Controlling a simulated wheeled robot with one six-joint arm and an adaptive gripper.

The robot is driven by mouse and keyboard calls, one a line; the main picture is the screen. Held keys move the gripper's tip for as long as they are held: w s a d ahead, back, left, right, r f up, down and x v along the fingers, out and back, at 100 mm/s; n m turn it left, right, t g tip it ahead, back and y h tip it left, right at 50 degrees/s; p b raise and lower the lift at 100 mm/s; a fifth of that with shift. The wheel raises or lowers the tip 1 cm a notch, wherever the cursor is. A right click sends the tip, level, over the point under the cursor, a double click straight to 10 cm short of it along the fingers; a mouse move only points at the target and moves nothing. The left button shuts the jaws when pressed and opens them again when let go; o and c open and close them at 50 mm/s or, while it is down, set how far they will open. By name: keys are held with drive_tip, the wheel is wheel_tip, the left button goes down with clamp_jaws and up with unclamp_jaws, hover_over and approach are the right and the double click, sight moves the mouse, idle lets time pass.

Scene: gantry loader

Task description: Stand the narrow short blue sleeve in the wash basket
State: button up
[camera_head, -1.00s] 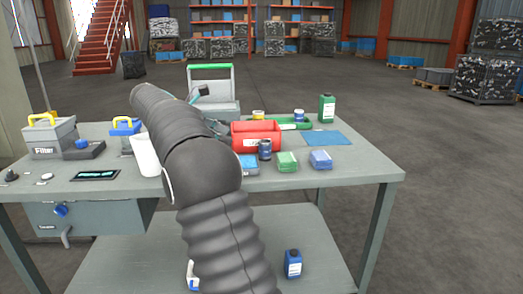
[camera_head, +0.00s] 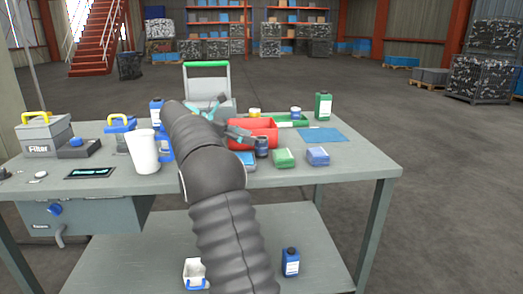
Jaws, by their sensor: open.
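A dark blue cylinder (camera_head: 262,146) stands upright on the table, close against the front right of a red open bin (camera_head: 262,128). A smaller blue-and-white cylinder (camera_head: 295,113) stands behind the bin. I cannot tell which is the narrow short sleeve. A grey holder with a green handle (camera_head: 207,64) stands at the table's back; whether it or the red bin is the wash basket is unclear. My gripper (camera_head: 222,122) is open, its fingers showing beyond my arm, left of and over the bin's left end. My arm hides much of it and the table below.
Green (camera_head: 284,158) and blue (camera_head: 318,156) blocks lie right of the dark cylinder. A green bottle (camera_head: 323,106), a blue mat (camera_head: 322,135) and a yellow cylinder (camera_head: 254,113) are farther back. A white cup (camera_head: 144,152) stands left of my arm. The table's right front is clear.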

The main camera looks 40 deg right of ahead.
sight(256, 138)
drive_tip(key=shift+b+x, duration=0.5)
drive_tip(key=shift+x, duration=2.2)
drive_tip(key=shift+w+d+r, duration=0.1)
drive_tip(key=shift+w, duration=0.05)
clamp_jaws()
